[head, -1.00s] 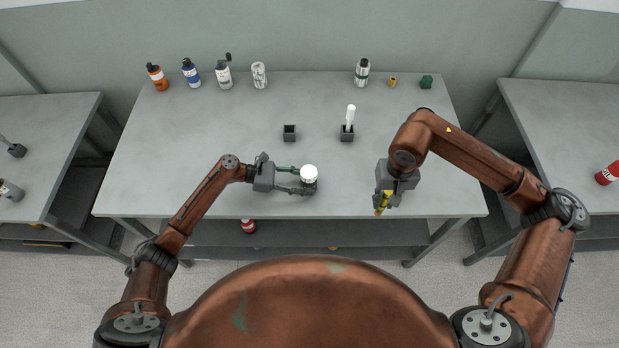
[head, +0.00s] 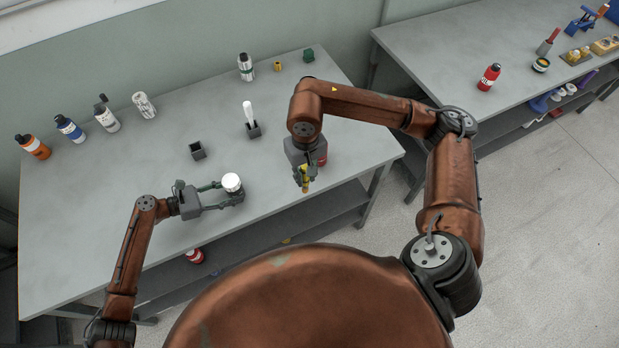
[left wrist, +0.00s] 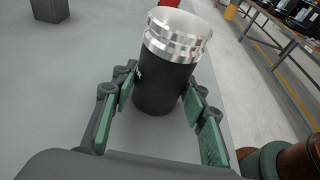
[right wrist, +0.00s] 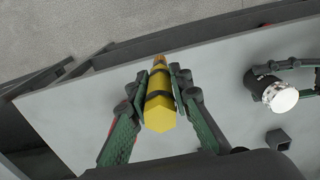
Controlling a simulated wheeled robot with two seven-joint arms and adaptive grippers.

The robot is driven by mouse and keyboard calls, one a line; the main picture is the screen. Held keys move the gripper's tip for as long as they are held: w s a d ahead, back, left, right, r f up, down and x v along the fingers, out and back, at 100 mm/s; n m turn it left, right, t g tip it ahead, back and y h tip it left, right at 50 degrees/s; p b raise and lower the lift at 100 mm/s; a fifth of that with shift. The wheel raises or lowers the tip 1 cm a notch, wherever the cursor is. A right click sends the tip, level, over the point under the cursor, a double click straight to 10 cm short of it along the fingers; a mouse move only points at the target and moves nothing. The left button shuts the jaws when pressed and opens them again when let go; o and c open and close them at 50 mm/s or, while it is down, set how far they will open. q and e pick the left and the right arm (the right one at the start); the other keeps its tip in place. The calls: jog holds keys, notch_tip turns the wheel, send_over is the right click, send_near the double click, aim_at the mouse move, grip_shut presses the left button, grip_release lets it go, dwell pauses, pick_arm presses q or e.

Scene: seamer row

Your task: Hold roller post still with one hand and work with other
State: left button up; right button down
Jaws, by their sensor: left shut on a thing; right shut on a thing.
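The roller post (head: 232,183) is a black cylinder with a ribbed silver top, bright white from above. It stands upright near the front of the middle table. My left gripper (head: 228,193) is shut on its sides; the left wrist view shows the black body (left wrist: 165,88) between the green-padded fingers. My right gripper (head: 304,182) points down near the table's front right and is shut on a yellow six-sided tool (right wrist: 160,108) with a dark band and an orange-brown tip. The tool is to the right of the post and apart from it. The post also shows in the right wrist view (right wrist: 270,88).
An empty dark square holder (head: 198,150) and another (head: 254,131) with a white-handled item stand behind the grippers. Several bottles line the back edge, with a small yellow piece (head: 277,65) and a green one (head: 308,55). A second table (head: 430,55) stands right.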

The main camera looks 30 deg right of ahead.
jog(key=w+a+r+y, duration=0.1)
jog(key=w+a+r, duration=0.45)
jog(key=a, duration=0.35)
jog(key=w+a+r+y, duration=0.2)
jog(key=w+a+r, duration=0.3)
jog(key=w+a, duration=0.3)
jog(key=s+x, duration=0.1)
jog(key=x, duration=0.5)
jog(key=shift+s+f, duration=0.15)
jog(key=shift+s, duration=0.05)
jog(key=shift+d+f, duration=0.15)
jog(key=shift+f, duration=0.45)
